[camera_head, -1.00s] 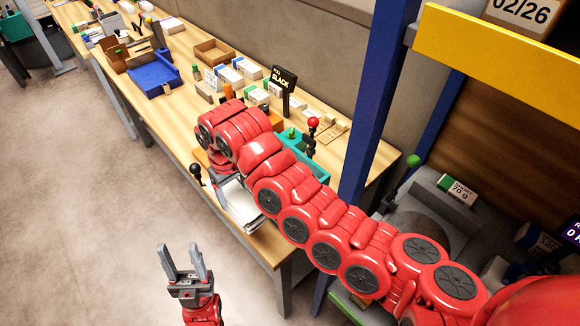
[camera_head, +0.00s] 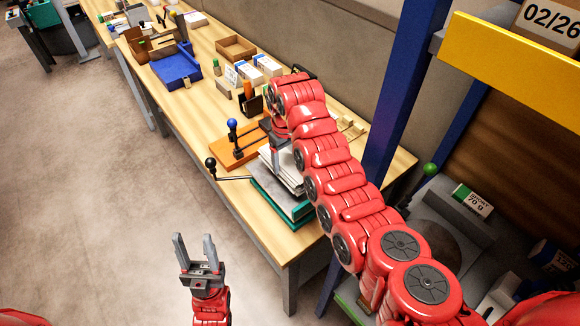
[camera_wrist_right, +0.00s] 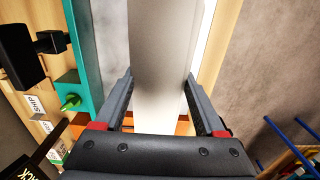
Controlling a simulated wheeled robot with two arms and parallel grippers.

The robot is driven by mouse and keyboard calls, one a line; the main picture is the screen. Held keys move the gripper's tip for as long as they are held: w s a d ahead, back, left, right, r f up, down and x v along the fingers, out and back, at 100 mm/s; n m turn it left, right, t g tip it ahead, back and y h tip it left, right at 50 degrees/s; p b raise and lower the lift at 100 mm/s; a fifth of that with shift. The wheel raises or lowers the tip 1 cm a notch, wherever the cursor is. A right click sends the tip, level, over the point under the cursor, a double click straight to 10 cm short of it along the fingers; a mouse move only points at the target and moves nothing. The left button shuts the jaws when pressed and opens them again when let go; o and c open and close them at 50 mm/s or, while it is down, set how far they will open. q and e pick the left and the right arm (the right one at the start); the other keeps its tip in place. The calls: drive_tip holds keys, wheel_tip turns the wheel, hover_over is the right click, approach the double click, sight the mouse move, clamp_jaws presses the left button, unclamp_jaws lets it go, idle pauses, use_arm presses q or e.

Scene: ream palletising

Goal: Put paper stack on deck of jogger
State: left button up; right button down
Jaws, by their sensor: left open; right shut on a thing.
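My right gripper (camera_wrist_right: 160,108) is shut on a paper stack (camera_wrist_right: 162,50), whose pale grey face stands between the two fingers in the right wrist view. In the head view the white paper stack (camera_head: 288,174) is over the grey deck of the teal jogger (camera_head: 268,199), partly hidden by my right arm; I cannot tell whether it touches the deck. The right wrist view shows the jogger's teal edge and green knob (camera_wrist_right: 70,102) left of the stack. My left gripper (camera_head: 198,257) is open and empty, over the floor in front of the bench.
An orange board (camera_head: 226,152) with a blue-knobbed lever stands left of the jogger, and a black-knobbed crank (camera_head: 211,163) reaches out near the bench edge. Boxes, a cardboard tray (camera_head: 236,48) and a blue tray (camera_head: 177,70) lie further back. A blue post (camera_head: 402,90) rises at the right.

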sight(290, 157)
drive_tip(key=shift+w+d, duration=0.45)
drive_tip(key=shift+w, duration=0.05)
drive_tip(key=shift+w+d, duration=0.15)
wheel_tip(290, 157, down, 2)
drive_tip(key=shift+f+p, duration=0.25)
drive_tip(key=shift+p, duration=0.85)
drive_tip(key=shift+f, duration=0.5)
drive_tip(key=shift+f, duration=0.1)
